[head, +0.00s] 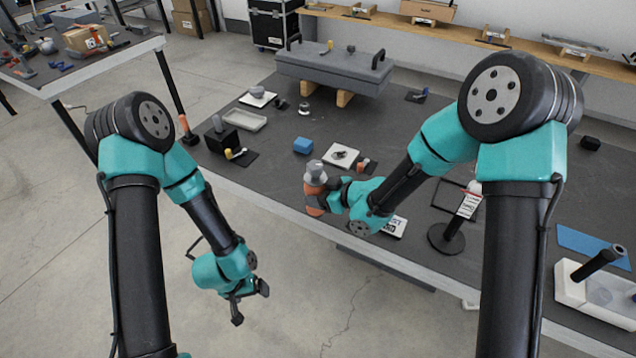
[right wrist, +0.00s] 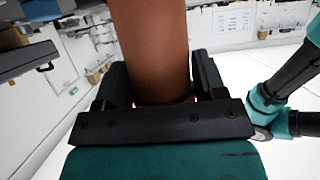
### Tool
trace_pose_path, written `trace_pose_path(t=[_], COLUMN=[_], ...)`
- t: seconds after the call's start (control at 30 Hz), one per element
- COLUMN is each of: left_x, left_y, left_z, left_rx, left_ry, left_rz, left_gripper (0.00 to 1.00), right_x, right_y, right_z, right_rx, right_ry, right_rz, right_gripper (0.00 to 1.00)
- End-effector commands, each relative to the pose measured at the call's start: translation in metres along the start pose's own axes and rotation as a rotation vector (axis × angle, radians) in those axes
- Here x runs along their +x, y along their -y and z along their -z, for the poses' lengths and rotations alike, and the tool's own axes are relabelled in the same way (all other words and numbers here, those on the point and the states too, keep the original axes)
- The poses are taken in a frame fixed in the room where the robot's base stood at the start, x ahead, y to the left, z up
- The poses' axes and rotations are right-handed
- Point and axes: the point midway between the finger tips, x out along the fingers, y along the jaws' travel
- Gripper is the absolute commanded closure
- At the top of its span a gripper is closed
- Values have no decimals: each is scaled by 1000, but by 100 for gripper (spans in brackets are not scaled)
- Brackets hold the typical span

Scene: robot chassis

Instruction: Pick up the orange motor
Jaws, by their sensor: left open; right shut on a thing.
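The orange motor (head: 315,196) with a grey top is held upright at the table's front edge in the head view. My right gripper (head: 330,190) is shut on it from the right side. In the right wrist view the motor's orange body (right wrist: 150,50) stands between the two black fingers of the right gripper (right wrist: 158,85). My left gripper (head: 250,300) is open and empty, hanging low over the floor in front of the table. The motor's underside is hidden, and I cannot tell how high it is above the table.
A grey chassis part (head: 334,66) rests on wooden blocks at the back. The floor in front is clear.

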Motion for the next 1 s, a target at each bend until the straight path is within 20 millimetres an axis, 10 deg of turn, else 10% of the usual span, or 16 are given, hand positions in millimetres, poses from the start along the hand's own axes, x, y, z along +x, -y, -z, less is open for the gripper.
trace_pose_path(t=[1.0], left_x=[0], left_y=[0], left_z=[0], left_rx=[0], left_ry=[0], left_rz=[0], left_gripper=[11], right_x=[6], right_y=[-12], right_z=[4], right_rx=[-1], right_ry=[-3], right_rz=[0], right_gripper=[82])
